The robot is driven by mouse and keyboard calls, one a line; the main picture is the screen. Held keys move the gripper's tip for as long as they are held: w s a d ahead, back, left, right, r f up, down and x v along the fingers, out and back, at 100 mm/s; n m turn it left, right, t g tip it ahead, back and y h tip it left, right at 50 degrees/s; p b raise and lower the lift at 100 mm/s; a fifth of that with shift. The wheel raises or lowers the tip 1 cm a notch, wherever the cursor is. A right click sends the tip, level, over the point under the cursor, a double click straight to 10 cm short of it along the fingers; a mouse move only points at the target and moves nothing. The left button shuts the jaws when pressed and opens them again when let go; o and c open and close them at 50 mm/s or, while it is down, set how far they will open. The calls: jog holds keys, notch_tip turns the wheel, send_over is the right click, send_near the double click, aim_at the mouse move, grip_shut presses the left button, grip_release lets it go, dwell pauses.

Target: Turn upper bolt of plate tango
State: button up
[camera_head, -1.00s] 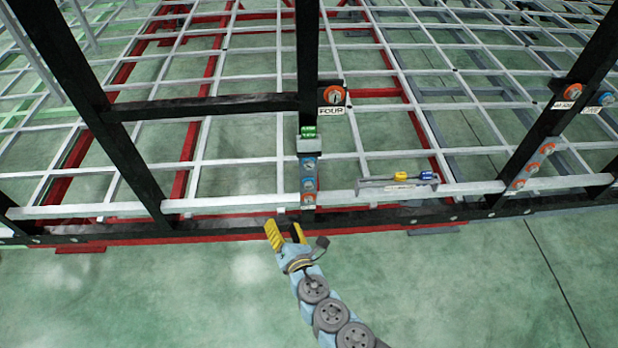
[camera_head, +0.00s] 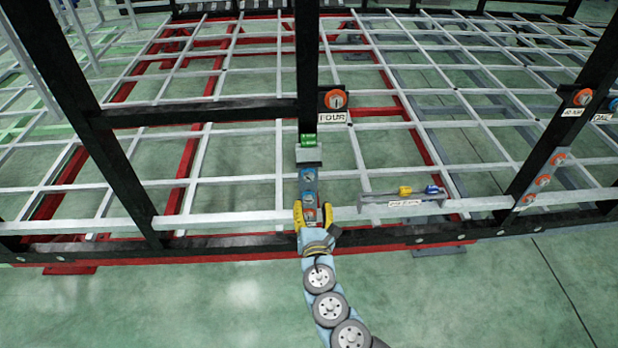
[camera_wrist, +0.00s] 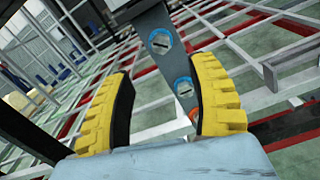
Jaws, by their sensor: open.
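My gripper (camera_head: 313,213) is open at the lower end of a narrow grey-blue plate (camera_head: 308,187) on the middle black post. In the wrist view the yellow fingers (camera_wrist: 164,72) stand apart on either side of the plate's lower part. The plate has an upper blue bolt (camera_wrist: 160,41), a second blue bolt (camera_wrist: 184,87) below it, and an orange bolt (camera_wrist: 193,115) lowest, partly hidden by the right finger. The upper bolt also shows in the head view (camera_head: 308,174), above the fingertips. I cannot read the name tango on any plate.
A sign reading FOUR (camera_head: 333,118) sits under an orange bolt beside the post. A green item (camera_head: 308,140) is above the plate. A small tray (camera_head: 385,200) with yellow and blue pieces is to the right. A right post carries another plate with orange bolts (camera_head: 543,180).

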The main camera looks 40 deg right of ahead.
aim_at(309, 177)
jog(key=shift+b+x, duration=1.4)
jog(key=shift+x, duration=4.6)
jog(key=shift+f, duration=0.1)
grip_shut()
